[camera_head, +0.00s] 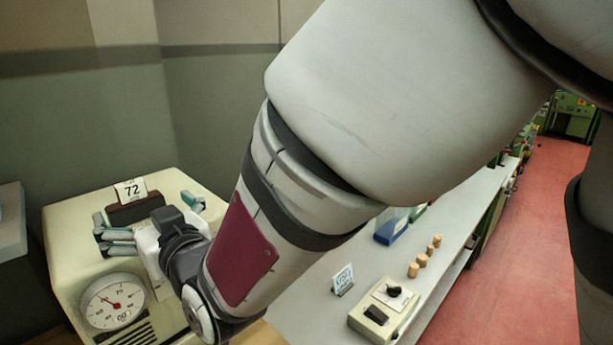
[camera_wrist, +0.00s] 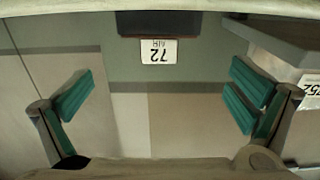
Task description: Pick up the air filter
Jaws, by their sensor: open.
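A dark brown block (camera_head: 135,212) sits on top of a cream machine (camera_head: 72,235), with a white card (camera_head: 131,191) marked 72 at its back. In the wrist view the dark block (camera_wrist: 172,23) is at the top edge, partly cut off, and the card (camera_wrist: 158,51) reads "72 AIR" upside down. This block seems to be the air filter; I cannot be sure. My gripper (camera_head: 149,223) is over the machine's top, close to the block. In the wrist view my gripper (camera_wrist: 160,98) has its teal fingers wide apart, with nothing between them.
The machine has a round dial (camera_head: 113,301) on its front. To the right, a grey bench (camera_head: 310,300) holds several corks (camera_head: 422,261), a cream control box (camera_head: 383,310), a small card (camera_head: 343,279) and a blue container (camera_head: 391,226). A grey box (camera_head: 10,225) stands at the far left.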

